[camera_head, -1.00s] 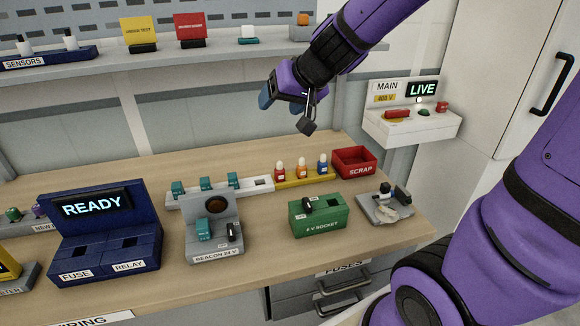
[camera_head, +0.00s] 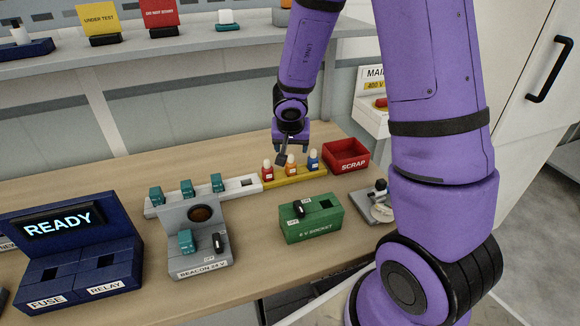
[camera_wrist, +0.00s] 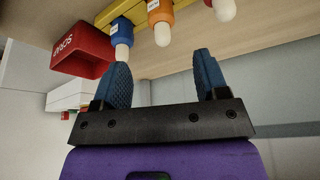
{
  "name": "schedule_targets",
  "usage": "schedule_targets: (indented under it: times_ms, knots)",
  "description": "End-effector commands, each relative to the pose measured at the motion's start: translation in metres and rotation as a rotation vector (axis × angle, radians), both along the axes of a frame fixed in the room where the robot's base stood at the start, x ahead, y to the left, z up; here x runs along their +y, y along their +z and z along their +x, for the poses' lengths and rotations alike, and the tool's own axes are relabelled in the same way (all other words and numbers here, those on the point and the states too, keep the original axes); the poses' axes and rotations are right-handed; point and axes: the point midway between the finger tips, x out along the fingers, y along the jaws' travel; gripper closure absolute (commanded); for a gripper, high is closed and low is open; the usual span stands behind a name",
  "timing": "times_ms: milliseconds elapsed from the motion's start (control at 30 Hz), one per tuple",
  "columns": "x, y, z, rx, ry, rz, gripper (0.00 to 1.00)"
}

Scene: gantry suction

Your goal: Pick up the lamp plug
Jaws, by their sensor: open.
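Three plugs with pale rounded tops stand in a yellow rack (camera_head: 290,180): red (camera_head: 267,171), orange (camera_head: 291,166) and blue (camera_head: 313,162). No label marks one as the lamp plug. My gripper (camera_head: 292,153) is open and empty, above and apparently behind the orange and blue plugs. In the wrist view, my gripper's blue fingers (camera_wrist: 163,68) are spread with nothing between them. The blue plug (camera_wrist: 122,38) shows beyond the left finger, the orange plug (camera_wrist: 159,22) beyond the gap, and a third plug at the top edge. Their distance from the fingers is hard to tell.
The red SCRAP bin (camera_head: 346,156) stands right of the rack. A white rack (camera_head: 240,188) with teal pieces adjoins its left. The green 6 V socket block (camera_head: 312,222) and grey beacon stand (camera_head: 198,262) are in front. A shelf (camera_head: 130,62) runs behind.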

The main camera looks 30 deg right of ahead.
Motion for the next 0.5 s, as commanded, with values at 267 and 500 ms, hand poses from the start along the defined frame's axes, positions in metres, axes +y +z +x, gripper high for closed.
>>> schedule_targets:
  times_ms: [267,500]
  knots:
    - [-0.005,-0.021,0.007,0.001,0.002,-0.003,0.33]
    - [-0.008,-0.034,0.012,-0.001,0.001,-0.003,0.33]
